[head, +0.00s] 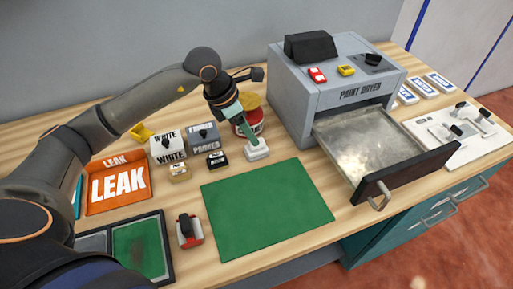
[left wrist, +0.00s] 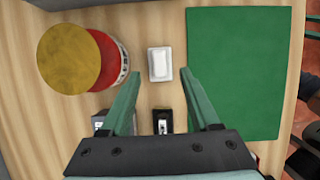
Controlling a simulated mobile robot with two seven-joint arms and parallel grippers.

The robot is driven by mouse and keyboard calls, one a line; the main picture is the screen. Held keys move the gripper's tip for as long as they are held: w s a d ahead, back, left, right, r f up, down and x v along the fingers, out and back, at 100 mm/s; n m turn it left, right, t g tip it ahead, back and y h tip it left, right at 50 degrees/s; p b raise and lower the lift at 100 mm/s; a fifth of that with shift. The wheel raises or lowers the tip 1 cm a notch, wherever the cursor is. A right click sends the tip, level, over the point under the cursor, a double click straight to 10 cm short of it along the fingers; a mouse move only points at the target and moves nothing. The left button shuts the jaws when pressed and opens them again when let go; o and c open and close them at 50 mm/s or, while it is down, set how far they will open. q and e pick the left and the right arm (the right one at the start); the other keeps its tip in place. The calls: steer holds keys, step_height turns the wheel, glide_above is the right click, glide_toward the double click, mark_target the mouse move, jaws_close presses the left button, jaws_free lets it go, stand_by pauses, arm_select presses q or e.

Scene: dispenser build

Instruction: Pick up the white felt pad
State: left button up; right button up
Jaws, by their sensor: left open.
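The white felt pad (head: 257,151) appears to be the small white block on the wooden table, just behind the green mat. It also shows in the left wrist view (left wrist: 160,62), at top centre. My left gripper (head: 250,137) comes down at it from behind and above. In the left wrist view my left gripper (left wrist: 160,72) is open, its green fingertips on either side of the pad's near end with gaps. I cannot tell how high the tips are above the table. My right gripper is not in view.
A red can with a yellow top (head: 247,119) stands close behind the gripper. The green mat (head: 267,207) lies in front. Small stamp-like blocks (head: 217,159) are to the left. The grey paint dryer (head: 335,85) with its open drawer (head: 370,145) stands to the right.

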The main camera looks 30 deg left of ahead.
arm_select(q)
steer(key=x, duration=0.5)
steer(key=shift+a, duration=0.1)
steer(key=shift+r, duration=0.1)
jaws_close()
stand_by(0.3)
